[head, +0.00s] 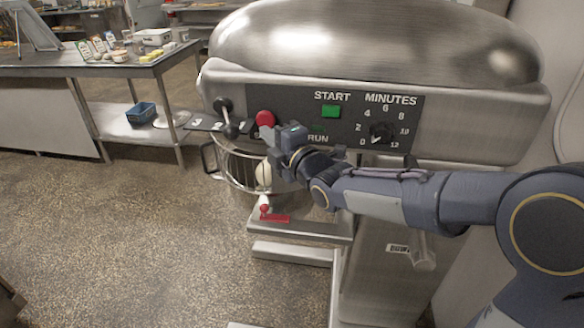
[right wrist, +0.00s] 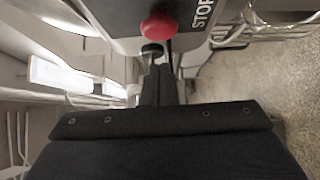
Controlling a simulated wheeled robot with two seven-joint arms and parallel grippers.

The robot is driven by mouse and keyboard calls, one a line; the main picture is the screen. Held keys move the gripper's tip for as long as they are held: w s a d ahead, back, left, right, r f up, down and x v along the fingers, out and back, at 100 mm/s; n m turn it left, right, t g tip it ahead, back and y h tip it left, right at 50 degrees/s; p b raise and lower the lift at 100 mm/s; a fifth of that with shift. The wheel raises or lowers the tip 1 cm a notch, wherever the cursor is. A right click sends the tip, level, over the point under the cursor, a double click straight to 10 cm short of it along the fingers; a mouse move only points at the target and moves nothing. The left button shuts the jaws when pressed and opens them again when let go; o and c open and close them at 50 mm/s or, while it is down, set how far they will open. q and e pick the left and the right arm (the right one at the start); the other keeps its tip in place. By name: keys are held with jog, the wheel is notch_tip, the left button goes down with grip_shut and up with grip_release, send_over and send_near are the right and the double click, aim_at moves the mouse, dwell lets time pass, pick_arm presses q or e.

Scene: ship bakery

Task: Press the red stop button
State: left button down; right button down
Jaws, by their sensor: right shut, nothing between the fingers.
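The red stop button (head: 265,118) is a round knob on the dark control panel (head: 345,112) of a large steel mixer, left of the START label. In the right wrist view the red button (right wrist: 159,27) sits near the top centre, with the letters STOP beside it. My right gripper (head: 271,136) is in front of the panel, just below and right of the button in the head view. Its fingers (right wrist: 158,82) are shut and empty, pointing toward the button. I cannot tell whether they touch it. My left gripper is not in view.
A green start button (head: 330,111) and a minutes dial (head: 382,132) are on the same panel. A black-knobbed lever (head: 230,129) is left of the red button. The wire bowl guard (head: 238,170) and a red-handled lever (head: 275,217) are below. A steel table (head: 90,66) stands behind left.

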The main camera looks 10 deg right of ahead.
jog(key=b+v, duration=0.2)
jog(key=v, duration=0.7)
jog(key=shift+d+f, duration=0.15)
jog(key=s+d+f+m+g+h, duration=0.35)
jog(key=s+d+f+m, duration=0.35)
jog(key=d+m, duration=0.35)
jog(key=s+f+m+g, duration=0.3)
jog(key=s+f+m, duration=0.2)
jog(key=s+m, duration=0.2)
jog(key=s+d+f+m+g+h, duration=0.1)
jog(key=s+f+m+g, duration=0.2)
jog(key=s+f+m, duration=0.2)
jog(key=s+m, duration=0.3)
jog(key=s, duration=0.4)
jog(key=shift+s+d+f+g, duration=0.2)
jog(key=shift+s+d+g, duration=0.05)
jog(key=shift+s+g, duration=0.1)
jog(key=shift+w, duration=0.1)
